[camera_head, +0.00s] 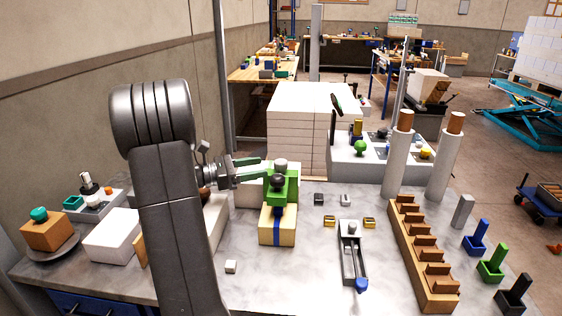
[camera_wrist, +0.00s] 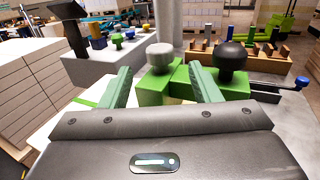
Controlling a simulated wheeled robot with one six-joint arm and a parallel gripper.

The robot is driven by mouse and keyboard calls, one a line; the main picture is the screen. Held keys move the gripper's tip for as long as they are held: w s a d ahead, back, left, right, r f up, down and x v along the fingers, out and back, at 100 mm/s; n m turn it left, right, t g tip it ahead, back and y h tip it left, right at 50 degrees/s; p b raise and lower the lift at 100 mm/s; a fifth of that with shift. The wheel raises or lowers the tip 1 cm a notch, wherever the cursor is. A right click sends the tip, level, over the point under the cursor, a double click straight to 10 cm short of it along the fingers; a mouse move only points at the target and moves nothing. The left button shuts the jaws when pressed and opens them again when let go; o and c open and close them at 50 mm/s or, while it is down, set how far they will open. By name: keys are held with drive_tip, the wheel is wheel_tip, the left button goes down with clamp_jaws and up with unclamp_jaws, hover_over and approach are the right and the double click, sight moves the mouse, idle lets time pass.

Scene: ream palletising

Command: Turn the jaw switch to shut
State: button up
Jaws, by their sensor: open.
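My gripper (camera_head: 262,171) reaches in from the left at the green block (camera_head: 291,190), with its green fingers apart. The block carries a light grey knob (camera_head: 280,165) and a black knob (camera_head: 277,182). In the wrist view my gripper (camera_wrist: 160,77) has the grey knob (camera_wrist: 159,56) and part of the green block (camera_wrist: 153,91) showing between its fingers. The black knob (camera_wrist: 232,56) shows to the right of the right finger. I cannot tell whether the fingers touch the block. No part clearly reads as a jaw switch.
A tan block with a blue stripe (camera_head: 265,229) is in front of the green block. A white stack (camera_head: 300,120) stands behind. A metal slide with a blue handle (camera_head: 352,255) and a brown stepped rack (camera_head: 422,262) lie to the right. Bare tabletop (camera_head: 300,285) shows at the front.

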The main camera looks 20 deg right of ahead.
sight(281, 161)
drive_tip(key=d, duration=0.5)
drive_tip(key=d+p, duration=0.1)
drive_tip(key=d, duration=0.1)
drive_tip(key=shift+s+d, duration=0.25)
drive_tip(key=shift+d, duration=0.15)
drive_tip(key=shift+c, duration=0.5)
drive_tip(key=c, duration=0.9)
